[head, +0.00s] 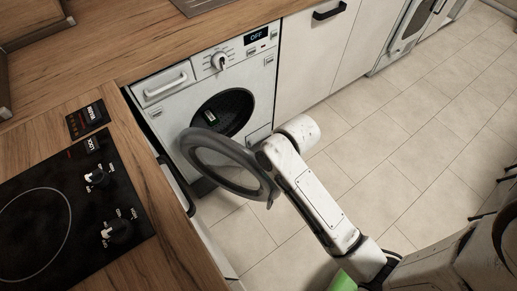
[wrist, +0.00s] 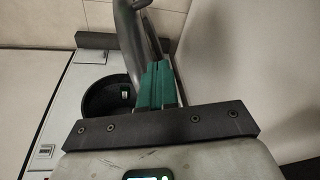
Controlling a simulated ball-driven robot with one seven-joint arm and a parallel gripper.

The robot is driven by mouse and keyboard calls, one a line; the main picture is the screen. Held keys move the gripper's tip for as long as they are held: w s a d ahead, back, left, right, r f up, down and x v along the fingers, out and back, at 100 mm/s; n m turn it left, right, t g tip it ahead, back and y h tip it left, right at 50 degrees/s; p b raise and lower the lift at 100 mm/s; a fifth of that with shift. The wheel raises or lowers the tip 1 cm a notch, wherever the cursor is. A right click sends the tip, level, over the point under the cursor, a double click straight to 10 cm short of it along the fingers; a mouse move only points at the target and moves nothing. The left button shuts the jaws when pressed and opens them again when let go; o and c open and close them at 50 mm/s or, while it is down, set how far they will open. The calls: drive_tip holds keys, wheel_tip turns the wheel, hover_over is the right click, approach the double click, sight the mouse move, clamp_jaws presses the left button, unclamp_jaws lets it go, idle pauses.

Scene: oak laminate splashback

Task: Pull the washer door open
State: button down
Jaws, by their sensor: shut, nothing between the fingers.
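The washer (head: 168,105) is a white front-loader under the wooden counter, with a panel reading OFF. Its round door (head: 216,166), a grey ring with a glass middle, stands swung well out from the front. The dark drum opening (head: 232,113) is uncovered, with a small pale and green item inside. In the wrist view the door (wrist: 130,38) is a curved grey band beside the fingers, and the opening (wrist: 100,103) lies to the left. My gripper (wrist: 155,75) has its green fingers together, empty, close to the door; whether they touch it I cannot tell. In the head view it is hidden.
A black hob (head: 45,205) is set in the wooden counter (head: 185,258) at the left, close to the swung door. White cabinets (head: 312,60) continue right of the washer. The tiled floor (head: 400,130) at the right is mostly clear, with dark legs at its edge.

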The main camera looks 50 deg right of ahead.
drive_tip(key=w+d+f+n+y+p, duration=0.1)
drive_tip(key=d+n+y+p, duration=0.15)
drive_tip(key=d, duration=0.65)
drive_tip(key=w+d+n+y+p, duration=0.1)
drive_tip(key=w+d+y, duration=0.15)
drive_tip(key=d, duration=0.55)
drive_tip(key=w+a+f+p, duration=0.1)
drive_tip(key=a+f, duration=0.7)
drive_tip(key=a, duration=0.1)
drive_tip(key=shift+t+p, duration=0.3)
drive_tip(key=shift+p, duration=0.05)
drive_tip(key=shift+f+m, duration=0.1)
drive_tip(key=shift+m, duration=0.15)
